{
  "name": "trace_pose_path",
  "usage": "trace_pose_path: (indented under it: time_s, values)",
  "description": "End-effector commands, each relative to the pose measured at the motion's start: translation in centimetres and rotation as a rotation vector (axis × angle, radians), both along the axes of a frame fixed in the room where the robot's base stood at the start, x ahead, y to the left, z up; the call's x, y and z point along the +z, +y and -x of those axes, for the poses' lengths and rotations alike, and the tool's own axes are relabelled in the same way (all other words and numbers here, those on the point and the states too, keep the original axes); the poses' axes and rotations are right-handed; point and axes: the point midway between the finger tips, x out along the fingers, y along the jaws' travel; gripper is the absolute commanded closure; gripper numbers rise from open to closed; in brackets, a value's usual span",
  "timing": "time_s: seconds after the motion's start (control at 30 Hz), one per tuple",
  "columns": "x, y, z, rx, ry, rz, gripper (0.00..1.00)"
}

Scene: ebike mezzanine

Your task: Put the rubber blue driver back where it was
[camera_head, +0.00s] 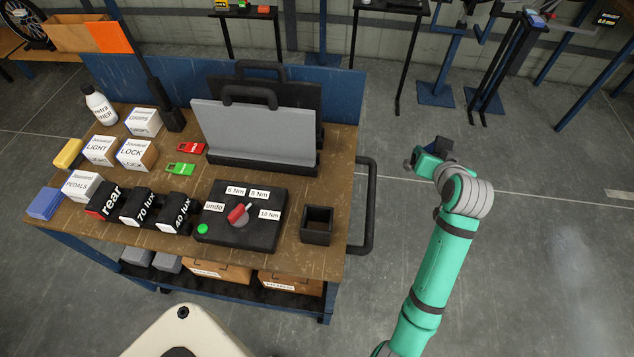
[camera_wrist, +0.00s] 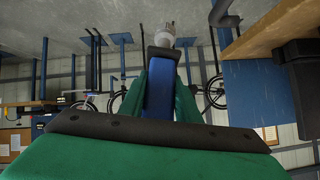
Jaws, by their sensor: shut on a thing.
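My gripper (camera_head: 424,161) is to the right of the workbench, clear of its edge, over open floor. In the wrist view, the green fingers (camera_wrist: 161,92) are shut on the blue driver (camera_wrist: 159,88), with its blue handle between them. A pale grey end points away past the fingertips. In the head view the driver is mostly hidden by the gripper and cannot be made out clearly. An open black square holder (camera_head: 317,238) stands at the bench's right front, apart from my gripper, and looks empty.
The wooden bench top (camera_head: 335,185) holds a black torque box (camera_head: 240,216), a grey panel case (camera_head: 255,130), several labelled boxes, a bottle (camera_head: 99,106) and red and green tags. A black side handle (camera_head: 368,205) sticks out between bench and gripper. Floor around my arm is clear.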

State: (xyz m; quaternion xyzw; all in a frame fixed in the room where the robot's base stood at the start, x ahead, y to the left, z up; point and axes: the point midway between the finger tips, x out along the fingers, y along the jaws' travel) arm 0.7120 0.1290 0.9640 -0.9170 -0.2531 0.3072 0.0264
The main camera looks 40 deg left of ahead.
Motion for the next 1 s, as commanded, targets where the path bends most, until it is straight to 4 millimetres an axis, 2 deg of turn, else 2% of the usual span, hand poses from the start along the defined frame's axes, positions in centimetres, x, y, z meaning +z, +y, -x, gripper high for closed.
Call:
trace_pose_path:
  time_s: [0.03,0.27,0.37,0.57,0.67,0.83,0.97,1.0]
  values:
    - [1.8,0.7,-0.1,0.039,-0.003,0.013,1.00]
    - [7.5,4.5,1.1,0.233,0.024,0.059,1.00]
    - [9.9,6.6,2.2,0.334,0.034,0.084,1.00]
    - [14.1,10.9,6.0,0.575,0.047,0.149,1.00]
    - [16.0,12.7,9.0,0.723,0.050,0.195,1.00]
    - [17.7,14.8,16.4,1.042,0.032,0.303,1.00]
    - [18.2,15.0,22.6,1.289,-0.004,0.384,1.00]
    - [17.2,14.7,24.3,1.353,-0.014,0.400,1.00]
